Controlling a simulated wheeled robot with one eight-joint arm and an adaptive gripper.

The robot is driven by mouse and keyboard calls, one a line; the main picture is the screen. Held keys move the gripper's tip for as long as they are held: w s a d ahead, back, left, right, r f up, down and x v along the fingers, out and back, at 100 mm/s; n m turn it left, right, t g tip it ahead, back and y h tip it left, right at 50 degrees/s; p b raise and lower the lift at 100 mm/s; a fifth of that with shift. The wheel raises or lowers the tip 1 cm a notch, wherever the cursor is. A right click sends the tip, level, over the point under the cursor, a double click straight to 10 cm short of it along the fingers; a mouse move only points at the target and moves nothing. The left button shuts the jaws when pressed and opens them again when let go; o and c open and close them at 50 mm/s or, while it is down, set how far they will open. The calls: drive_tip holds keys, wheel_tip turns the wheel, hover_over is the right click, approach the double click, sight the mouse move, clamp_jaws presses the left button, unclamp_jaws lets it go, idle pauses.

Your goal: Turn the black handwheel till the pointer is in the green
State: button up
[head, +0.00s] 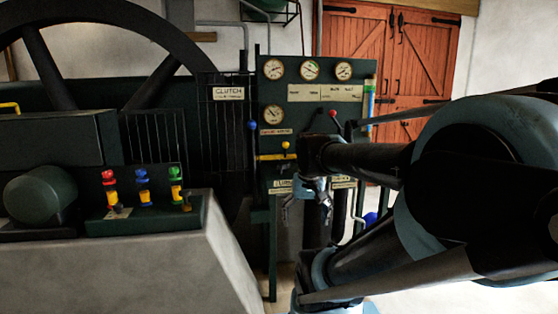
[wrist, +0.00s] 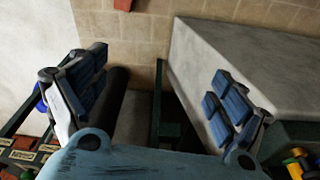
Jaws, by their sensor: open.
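My gripper (head: 307,211) hangs in front of the lower part of the green gauge panel (head: 315,93), fingers pointing down. In the wrist view my gripper (wrist: 158,98) has its two blue-padded fingers wide apart with nothing between them. Several round dials sit on the panel; the top middle dial (head: 310,69) seems to have some green on its face, but its pointer is too small to read surely. I cannot make out a black handwheel in either view; my arm hides part of the panel's lower right.
A large dark flywheel (head: 46,68) and a barred guard with a CLUTCH sign (head: 228,93) stand left. A concrete plinth (head: 120,262) carries red, blue and green-topped fittings. A red-knobbed lever (head: 333,114) and yellow lever (head: 285,146) project from the panel. Orange doors (head: 362,48) are behind.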

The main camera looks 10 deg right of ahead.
drive_tip(key=w+r+m, duration=0.2)
drive_tip(key=w+r, duration=0.9)
drive_tip(key=w, duration=0.1)
wheel_tip(320, 180, up, 8)
drive_tip(key=m+g, duration=0.2)
drive_tip(key=m, duration=0.3)
hover_over(280, 161)
wheel_tip(280, 161, down, 17)
drive_tip(key=shift+r, duration=0.15)
drive_tip(key=c, duration=1)
